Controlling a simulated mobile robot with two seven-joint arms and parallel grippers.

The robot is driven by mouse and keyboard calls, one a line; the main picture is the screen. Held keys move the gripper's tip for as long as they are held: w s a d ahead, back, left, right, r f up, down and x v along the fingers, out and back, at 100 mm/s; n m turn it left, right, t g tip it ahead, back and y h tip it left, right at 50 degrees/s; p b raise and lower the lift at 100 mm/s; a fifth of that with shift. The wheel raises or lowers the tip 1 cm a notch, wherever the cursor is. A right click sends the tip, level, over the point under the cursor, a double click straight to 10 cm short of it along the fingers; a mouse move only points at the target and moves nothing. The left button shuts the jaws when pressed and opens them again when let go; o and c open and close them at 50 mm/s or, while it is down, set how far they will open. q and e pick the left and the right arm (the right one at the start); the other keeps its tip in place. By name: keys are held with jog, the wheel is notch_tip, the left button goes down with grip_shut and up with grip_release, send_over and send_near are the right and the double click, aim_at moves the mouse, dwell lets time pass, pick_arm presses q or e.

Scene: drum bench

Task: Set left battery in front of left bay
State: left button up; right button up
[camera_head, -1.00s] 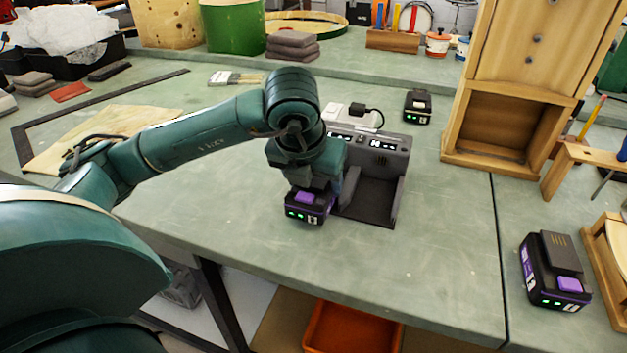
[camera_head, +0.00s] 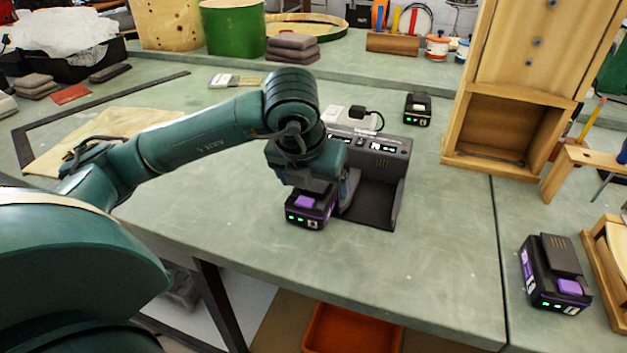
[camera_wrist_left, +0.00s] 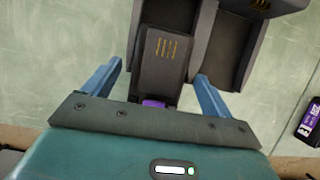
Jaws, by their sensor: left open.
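The left battery (camera_head: 309,211), black with a purple latch and green lights, sits on the bench at the front of the charger's left bay, mostly under my left gripper (camera_head: 325,195). In the left wrist view the battery (camera_wrist_left: 165,55) lies between the two blue fingers of this gripper (camera_wrist_left: 158,88), which is open, with a gap on each side. The charger (camera_head: 385,147) is dark grey; its right bay (camera_head: 374,201) is empty. Its left bay is largely hidden by my wrist, so how far the battery reaches into it is unclear. My right gripper is not seen.
Another battery (camera_head: 555,273) lies at the right, and one more (camera_head: 418,108) stands behind the charger. A wooden cabinet (camera_head: 520,90) stands at the back right. The bench (camera_head: 430,265) is clear in front of the charger, down to its front edge.

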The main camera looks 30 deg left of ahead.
pick_arm(q)
jog(key=p+v, duration=0.2)
jog(key=v, duration=0.9)
jog(key=shift+s+r, duration=0.2)
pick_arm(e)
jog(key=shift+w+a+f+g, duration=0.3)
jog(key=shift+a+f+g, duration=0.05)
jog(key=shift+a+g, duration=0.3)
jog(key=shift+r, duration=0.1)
